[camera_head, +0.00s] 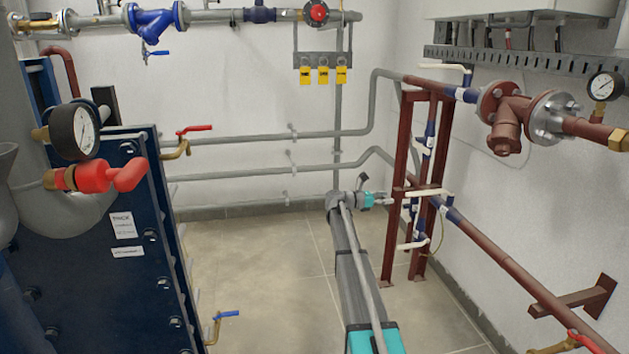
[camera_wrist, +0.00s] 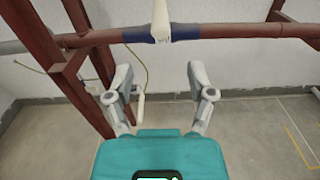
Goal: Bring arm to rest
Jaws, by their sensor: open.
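My gripper (camera_head: 388,200) is at the end of my outstretched arm, beside the rust-red pipe frame in the head view. In the wrist view my gripper (camera_wrist: 159,82) has its two fingers spread apart, with nothing between them. A blue valve section (camera_wrist: 172,33) with a white lever (camera_wrist: 160,15) on a rust-red pipe lies just beyond the fingertips. In the head view a white lever (camera_head: 428,192) sits close to the gripper. I cannot tell whether the fingers touch anything there.
The red steel frame (camera_head: 396,180) stands right of my arm. A blue plate exchanger (camera_head: 95,240) with a gauge (camera_head: 75,131) and red valve (camera_head: 100,178) fills the left. Grey pipes (camera_head: 255,136) run along the back wall. The tiled floor (camera_head: 265,270) between is clear.

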